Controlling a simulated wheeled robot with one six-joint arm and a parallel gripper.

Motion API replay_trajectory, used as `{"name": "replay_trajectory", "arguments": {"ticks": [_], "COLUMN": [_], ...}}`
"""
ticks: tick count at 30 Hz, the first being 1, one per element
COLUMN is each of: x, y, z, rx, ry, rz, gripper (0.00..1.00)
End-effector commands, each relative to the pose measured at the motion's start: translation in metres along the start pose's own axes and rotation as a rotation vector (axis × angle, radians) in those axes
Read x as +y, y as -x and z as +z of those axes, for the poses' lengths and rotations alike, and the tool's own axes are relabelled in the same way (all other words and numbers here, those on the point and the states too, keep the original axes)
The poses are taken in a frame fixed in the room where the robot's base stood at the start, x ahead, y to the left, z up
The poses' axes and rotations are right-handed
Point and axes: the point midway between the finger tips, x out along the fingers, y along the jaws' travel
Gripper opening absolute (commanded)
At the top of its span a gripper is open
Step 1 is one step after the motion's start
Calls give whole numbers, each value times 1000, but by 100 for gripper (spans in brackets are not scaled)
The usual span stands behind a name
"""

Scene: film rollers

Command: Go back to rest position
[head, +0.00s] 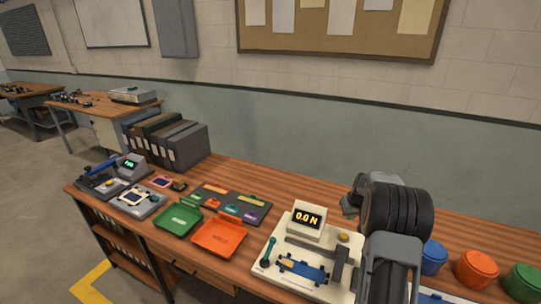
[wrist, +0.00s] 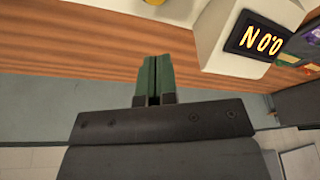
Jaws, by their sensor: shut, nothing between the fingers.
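My gripper (wrist: 153,80) shows in the wrist view with its green fingertips together and nothing between them. It is apart from the wooden bench (wrist: 100,52), whose edge runs across behind the fingertips. In the head view, my arm covers the right part of the bench, and I cannot make out the fingertips there. A white test device (head: 261,265) stands left of my arm, with a display (head: 307,218) reading 0.0 N. The display also shows upside down in the wrist view (wrist: 257,38). A blue part (head: 302,268) lies on the device.
A green tray (head: 178,221) and an orange tray (head: 218,238) lie left of the device. Blue (head: 433,258), orange (head: 477,268) and green (head: 523,281) round containers stand right of my arm. Dark binders (head: 170,140) stand at the back left. Bench behind the device is clear.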

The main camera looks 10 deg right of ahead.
Motion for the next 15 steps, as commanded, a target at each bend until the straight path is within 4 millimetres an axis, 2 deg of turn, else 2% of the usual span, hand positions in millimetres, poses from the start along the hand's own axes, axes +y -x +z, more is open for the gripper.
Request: {"name": "replay_trajectory", "arguments": {"ticks": [3, 5, 7, 11, 15], "x": [-1, -5, -13, -47, -92], "y": [0, -7, -12, 19, 62], "z": [2, 16, 40, 74, 105], "rx": [-9, -53, -116, -188, -220], "ry": [-48, -93, -143, -198, -199], "rz": [-3, -15, -27, -29, -19], "gripper": [0, 0, 0, 0, 0]}}
